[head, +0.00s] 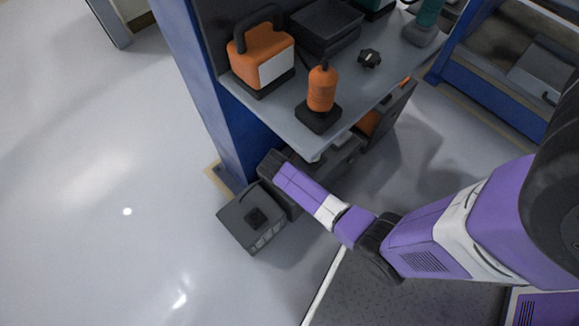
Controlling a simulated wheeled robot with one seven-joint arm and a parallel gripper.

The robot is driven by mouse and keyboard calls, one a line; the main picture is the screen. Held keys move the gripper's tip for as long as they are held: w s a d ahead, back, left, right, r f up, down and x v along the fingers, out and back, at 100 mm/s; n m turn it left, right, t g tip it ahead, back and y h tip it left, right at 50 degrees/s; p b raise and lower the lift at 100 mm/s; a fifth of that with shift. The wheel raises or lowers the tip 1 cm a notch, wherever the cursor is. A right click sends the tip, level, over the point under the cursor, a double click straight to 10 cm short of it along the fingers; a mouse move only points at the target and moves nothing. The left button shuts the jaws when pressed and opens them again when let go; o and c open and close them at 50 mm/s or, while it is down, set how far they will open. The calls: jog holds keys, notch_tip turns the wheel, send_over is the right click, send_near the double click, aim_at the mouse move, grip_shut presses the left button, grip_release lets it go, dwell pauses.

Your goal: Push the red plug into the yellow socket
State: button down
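I see no clear red plug and no yellow socket in the head view. My purple and white arm reaches in from the right and ends in a dark grey part beside the front edge of the shelf. I cannot make out gripper fingers there, and I cannot tell whether anything is held.
The floor at left (90,200) is clear.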

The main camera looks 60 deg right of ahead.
jog(key=shift+f, duration=0.4)
jog(key=c, duration=0.8)
grip_release()
jog(key=shift+c, duration=0.2)
jog(key=p+v, duration=0.3)
jog(key=v, duration=0.5)
jog(key=shift+f, duration=0.1)
